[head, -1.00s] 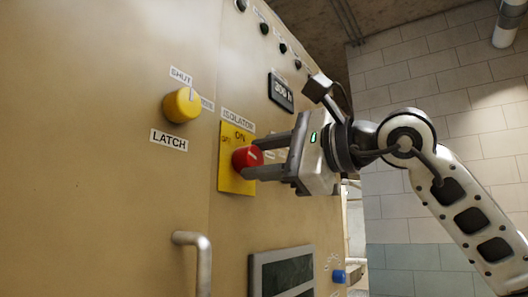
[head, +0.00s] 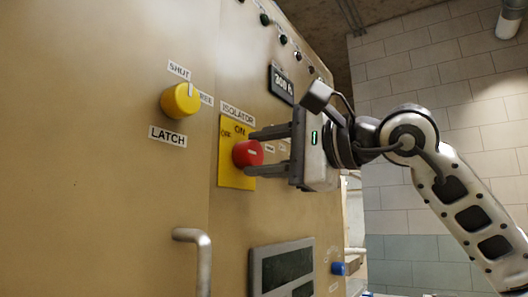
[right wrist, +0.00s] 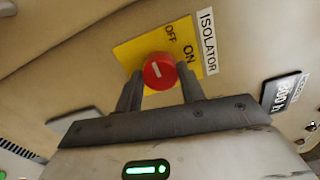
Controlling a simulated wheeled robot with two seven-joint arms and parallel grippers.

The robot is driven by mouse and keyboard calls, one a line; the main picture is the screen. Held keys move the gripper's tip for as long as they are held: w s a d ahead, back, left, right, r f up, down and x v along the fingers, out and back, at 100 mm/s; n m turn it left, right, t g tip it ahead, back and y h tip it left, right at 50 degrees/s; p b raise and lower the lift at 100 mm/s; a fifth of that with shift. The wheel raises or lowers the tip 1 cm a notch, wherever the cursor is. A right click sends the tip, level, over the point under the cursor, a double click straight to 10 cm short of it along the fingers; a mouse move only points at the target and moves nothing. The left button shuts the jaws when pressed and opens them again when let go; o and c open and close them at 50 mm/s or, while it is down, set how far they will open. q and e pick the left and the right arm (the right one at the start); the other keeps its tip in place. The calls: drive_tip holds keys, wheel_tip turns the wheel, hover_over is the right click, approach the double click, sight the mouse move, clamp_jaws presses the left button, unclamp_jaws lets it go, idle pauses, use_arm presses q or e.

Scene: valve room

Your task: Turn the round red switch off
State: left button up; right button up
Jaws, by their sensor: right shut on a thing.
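The round red switch (head: 247,153) sits on a yellow plate (head: 236,181) marked ON and OFF, under an ISOLATOR label (head: 238,112), on a tan cabinet front. My right gripper (head: 258,152) comes from the right, one finger at the upper side of the switch and one at the lower, shut on it. In the right wrist view the red switch (right wrist: 160,71) shows between the fingertips (right wrist: 160,90), with a short white mark on its face. I cannot tell exactly which word the mark points to. My left gripper is not in view.
A yellow LATCH knob (head: 181,101) is to the left of the switch. A metal handle (head: 197,258) sticks out below. A small display (head: 281,85) is above the gripper, and a blue knob (head: 338,269) is at lower right.

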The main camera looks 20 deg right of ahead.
drive_tip(key=o, duration=1)
drive_tip(key=b+v, duration=0.3)
drive_tip(key=v, duration=1.3)
